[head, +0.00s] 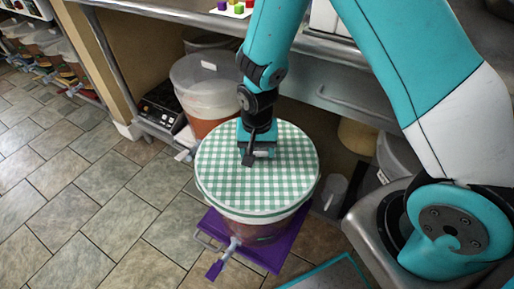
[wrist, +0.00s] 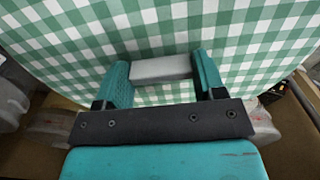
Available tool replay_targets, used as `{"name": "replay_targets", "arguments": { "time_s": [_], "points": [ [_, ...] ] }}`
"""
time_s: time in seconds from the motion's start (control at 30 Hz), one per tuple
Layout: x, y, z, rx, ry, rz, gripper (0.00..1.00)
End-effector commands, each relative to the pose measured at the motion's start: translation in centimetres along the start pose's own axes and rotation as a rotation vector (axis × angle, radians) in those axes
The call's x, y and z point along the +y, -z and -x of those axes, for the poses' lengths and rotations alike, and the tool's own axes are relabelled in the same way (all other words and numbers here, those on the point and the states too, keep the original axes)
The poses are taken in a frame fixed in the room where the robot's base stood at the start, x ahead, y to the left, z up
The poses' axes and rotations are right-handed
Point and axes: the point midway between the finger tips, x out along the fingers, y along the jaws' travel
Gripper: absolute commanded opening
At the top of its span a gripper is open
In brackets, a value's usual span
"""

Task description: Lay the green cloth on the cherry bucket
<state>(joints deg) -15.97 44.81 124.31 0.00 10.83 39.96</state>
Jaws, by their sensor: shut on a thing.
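The green and white checked cloth (head: 225,175) is a flat round disc over the top of a bucket with reddish contents (head: 262,232). It hides the bucket's opening, and I cannot tell whether it touches the rim all round. My gripper (head: 257,153) points down at the cloth's middle. In the wrist view my gripper (wrist: 161,78) is shut on a grey block (wrist: 161,68) at the middle of the cloth (wrist: 60,45).
The bucket stands on a purple base (head: 278,258). Another lidded bucket (head: 205,88) stands close behind left, beside a black device (head: 160,106). A metal shelf (head: 340,85) runs behind. A grey cup (head: 331,192) is close at right. Tiled floor at left is clear.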

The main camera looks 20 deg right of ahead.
Motion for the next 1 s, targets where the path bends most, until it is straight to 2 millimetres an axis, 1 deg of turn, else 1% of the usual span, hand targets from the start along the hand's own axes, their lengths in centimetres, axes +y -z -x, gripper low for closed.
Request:
{"name": "replay_targets", "arguments": {
  "time_s": [0.4, 0.43, 0.53, 0.73, 0.77, 1.0],
  "points": [
    [-0.01, 0.01, -0.05, 0.0, 0.0, 0.0, 0.38],
    [-0.01, 0.01, -0.05, 0.0, 0.0, 0.0, 0.7],
    [-0.01, 0.01, -0.05, 0.0, 0.0, 0.0, 0.93],
    [-0.01, 0.01, -0.05, 0.0, 0.0, 0.0, 0.93],
    [0.0, 0.0, -0.06, 0.0, 0.0, 0.0, 1.0],
    [0.0, 0.0, -0.01, 0.0, 0.0, 0.0, 1.0]
  ]
}}
